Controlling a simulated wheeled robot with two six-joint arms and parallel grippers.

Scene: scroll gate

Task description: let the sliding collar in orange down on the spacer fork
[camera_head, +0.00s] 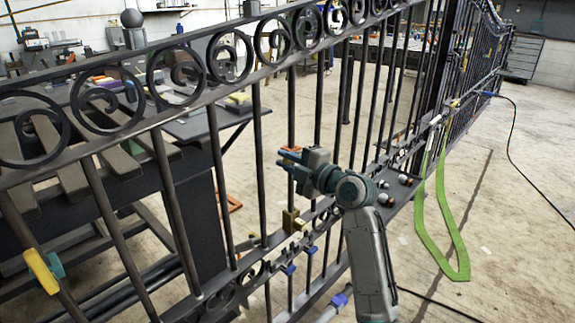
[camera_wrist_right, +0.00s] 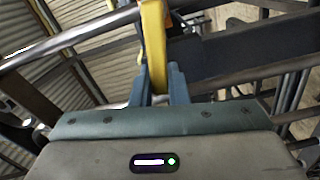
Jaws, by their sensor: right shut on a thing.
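My right gripper (camera_head: 287,159) reaches in from the lower right to an upright gate bar. Its blue fingers are shut on the orange sliding collar (camera_head: 289,152), of which only a thin strip shows between them. In the right wrist view the collar (camera_wrist_right: 155,45) looks yellow-orange and stands between the two fingers (camera_wrist_right: 160,90). A yellow block (camera_head: 291,221), probably the spacer fork, sits lower on what looks like the same bar, apart from the gripper. Whether the collar fully encircles the bar is hidden. My left gripper is not in view.
The dark scrolled gate (camera_head: 205,97) runs diagonally across the view. A yellow and teal piece (camera_head: 42,270) is on a bar at lower left. Blue clips (camera_head: 288,269) sit below the yellow block.

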